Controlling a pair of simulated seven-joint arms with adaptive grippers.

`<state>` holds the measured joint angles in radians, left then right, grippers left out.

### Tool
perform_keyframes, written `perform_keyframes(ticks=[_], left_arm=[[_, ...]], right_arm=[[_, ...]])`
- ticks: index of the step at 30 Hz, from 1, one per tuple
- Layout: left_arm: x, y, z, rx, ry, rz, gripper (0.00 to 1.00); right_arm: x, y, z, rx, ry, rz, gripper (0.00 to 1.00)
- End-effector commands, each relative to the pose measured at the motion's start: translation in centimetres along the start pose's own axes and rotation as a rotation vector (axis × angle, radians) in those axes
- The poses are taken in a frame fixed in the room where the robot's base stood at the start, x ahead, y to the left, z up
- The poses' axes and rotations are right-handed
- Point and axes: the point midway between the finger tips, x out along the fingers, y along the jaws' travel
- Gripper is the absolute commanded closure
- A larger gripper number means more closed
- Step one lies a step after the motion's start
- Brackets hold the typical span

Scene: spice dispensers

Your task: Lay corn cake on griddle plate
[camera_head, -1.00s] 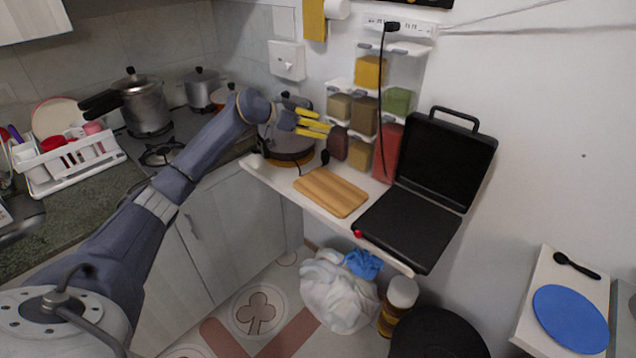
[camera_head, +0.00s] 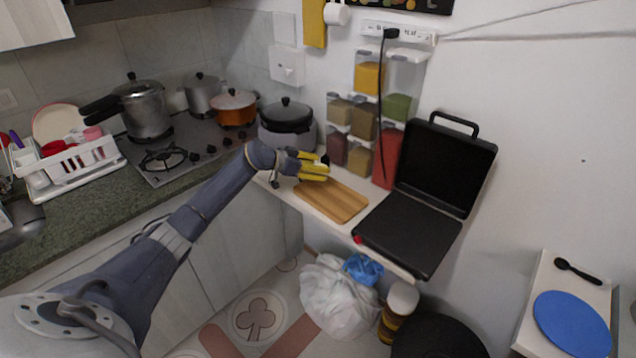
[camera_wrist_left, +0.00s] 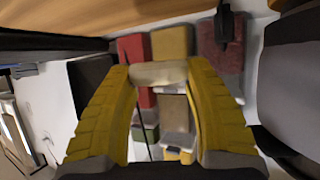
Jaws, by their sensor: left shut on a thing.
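The corn cake (camera_wrist_left: 158,73) is a pale, flattish round piece. In the left wrist view it sits between the two yellow fingertips of my left gripper (camera_wrist_left: 159,75), which is shut on it. In the head view my left gripper (camera_head: 316,167) is over the far left end of the wooden board, and only a small pale bit of the cake shows at its tips. The griddle is a black open press; its flat lower plate (camera_head: 408,232) lies to the right of the board, apart from my gripper, and its lid (camera_head: 449,165) stands raised. My right gripper is not in view.
The wooden board (camera_head: 338,203) lies on the narrow white shelf, between my gripper and the griddle. Spice dispensers (camera_head: 364,122) hang on the wall behind, with a black cord running down past them. A lidded pot (camera_head: 287,122) stands behind my gripper. The lower griddle plate is bare.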

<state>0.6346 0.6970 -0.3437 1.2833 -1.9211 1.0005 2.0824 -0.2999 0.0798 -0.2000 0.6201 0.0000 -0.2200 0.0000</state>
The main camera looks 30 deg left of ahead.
Motion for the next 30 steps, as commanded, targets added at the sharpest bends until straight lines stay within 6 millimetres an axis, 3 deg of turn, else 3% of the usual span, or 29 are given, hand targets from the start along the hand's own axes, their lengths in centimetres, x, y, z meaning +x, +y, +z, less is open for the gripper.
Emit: perform_keyframes(ticks=[19,28,29,30], left_arm=[[2.5,0.0,5.1,-0.001,0.0,0.0,0.78],[2.7,0.0,5.6,0.0,0.0,0.0,0.78],[2.7,0.0,5.6,0.0,-0.001,0.0,0.45],[2.7,0.0,5.6,0.0,-0.001,0.0,0.41]], right_arm=[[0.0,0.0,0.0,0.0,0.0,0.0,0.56],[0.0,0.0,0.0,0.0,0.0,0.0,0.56],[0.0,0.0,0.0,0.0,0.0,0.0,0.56],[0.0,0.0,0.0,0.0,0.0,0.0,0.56]])
